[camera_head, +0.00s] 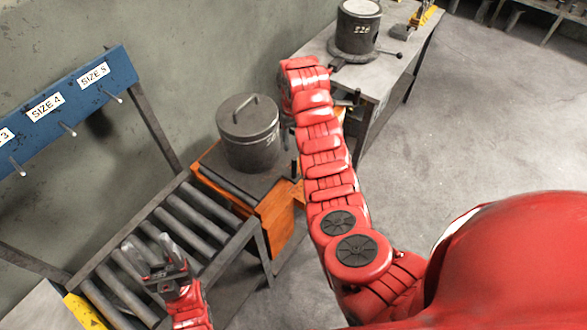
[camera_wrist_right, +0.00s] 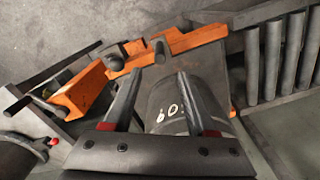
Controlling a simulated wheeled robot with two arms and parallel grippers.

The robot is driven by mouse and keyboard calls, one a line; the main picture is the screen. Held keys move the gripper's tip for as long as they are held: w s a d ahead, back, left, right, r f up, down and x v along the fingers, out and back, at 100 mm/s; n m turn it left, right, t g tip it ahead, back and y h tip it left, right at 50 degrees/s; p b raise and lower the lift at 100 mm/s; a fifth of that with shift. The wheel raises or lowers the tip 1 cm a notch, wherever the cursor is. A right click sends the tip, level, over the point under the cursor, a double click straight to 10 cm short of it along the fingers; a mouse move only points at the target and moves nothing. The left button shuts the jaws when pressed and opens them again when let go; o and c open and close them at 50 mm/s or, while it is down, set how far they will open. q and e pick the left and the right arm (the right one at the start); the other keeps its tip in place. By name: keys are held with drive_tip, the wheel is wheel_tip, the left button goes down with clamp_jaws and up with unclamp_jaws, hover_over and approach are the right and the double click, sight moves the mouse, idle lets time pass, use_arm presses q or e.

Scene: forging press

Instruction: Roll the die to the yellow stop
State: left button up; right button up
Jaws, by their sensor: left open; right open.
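The die, a dark grey cylinder with a lid and bar handle (camera_head: 248,130), stands upright on the dark top of an orange cart, beside the roller table (camera_head: 172,225). A yellow edge piece (camera_head: 85,311), which looks like the stop, lies at the rollers' lower-left end. My left gripper (camera_head: 148,240) is open and empty above the rollers. My right arm reaches up past the die's right side, its gripper hidden in the head view. In the right wrist view my right gripper (camera_wrist_right: 159,72) is open, a grey cylinder marked "60" (camera_wrist_right: 180,105) between and behind its fingers; contact is unclear.
The orange cart (camera_head: 282,216) adjoins the roller table. A second dark cylinder marked "526" (camera_head: 357,28) stands on a grey bench (camera_head: 393,68) at the back. A blue rack with size labels and pegs (camera_head: 70,103) stands at left. The floor at right is clear.

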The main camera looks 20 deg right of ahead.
sight(294, 158)
wheel_tip(294, 158, down, 9)
drive_tip(key=b, duration=0.6)
drive_tip(key=shift+w+f, duration=0.1)
drive_tip(key=shift+w, duration=0.05)
wheel_tip(294, 158, down, 5)
drive_tip(key=shift+f+p, duration=0.1)
drive_tip(key=shift+p, duration=1)
drive_tip(key=shift+f, duration=1.05)
clamp_jaws()
